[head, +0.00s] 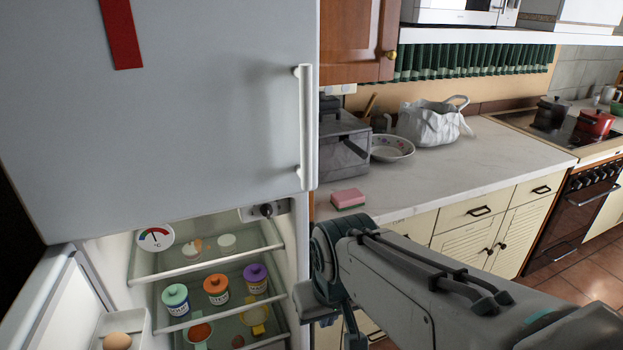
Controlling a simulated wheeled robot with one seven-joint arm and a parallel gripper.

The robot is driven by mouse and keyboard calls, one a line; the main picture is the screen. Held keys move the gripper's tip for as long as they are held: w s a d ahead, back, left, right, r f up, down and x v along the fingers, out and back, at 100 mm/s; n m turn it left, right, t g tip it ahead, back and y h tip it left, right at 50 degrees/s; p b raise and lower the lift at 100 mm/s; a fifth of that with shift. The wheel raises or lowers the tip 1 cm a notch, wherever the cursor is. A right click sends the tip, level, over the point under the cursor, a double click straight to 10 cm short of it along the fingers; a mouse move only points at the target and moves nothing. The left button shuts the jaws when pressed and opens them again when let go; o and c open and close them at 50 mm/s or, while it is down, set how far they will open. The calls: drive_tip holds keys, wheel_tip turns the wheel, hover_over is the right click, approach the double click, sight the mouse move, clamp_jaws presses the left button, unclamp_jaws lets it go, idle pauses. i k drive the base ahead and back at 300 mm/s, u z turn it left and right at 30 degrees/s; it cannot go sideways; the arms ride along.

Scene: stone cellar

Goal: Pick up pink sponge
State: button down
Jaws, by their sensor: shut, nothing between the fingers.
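The pink sponge (348,198), with a green underside, lies flat near the front edge of the white marble counter (450,178), just right of the fridge. It is fully visible and nothing touches it. My arm (405,285) reaches in from the lower right, and its bent joint is below and in front of the sponge in the picture. My gripper's fingers do not show; the arm's end is hidden below or cut off by the frame.
A fridge with a closed upper door (200,90) and an open lower part with jars (216,290) stands left. Behind the sponge are a grey box (342,145), a bowl (392,147) and a white bag (428,123). The counter to the sponge's right is clear.

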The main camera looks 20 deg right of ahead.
sight(350, 199)
drive_tip(key=z, duration=0.9)
drive_tip(key=i, duration=0.65)
drive_tip(key=u, duration=0.4)
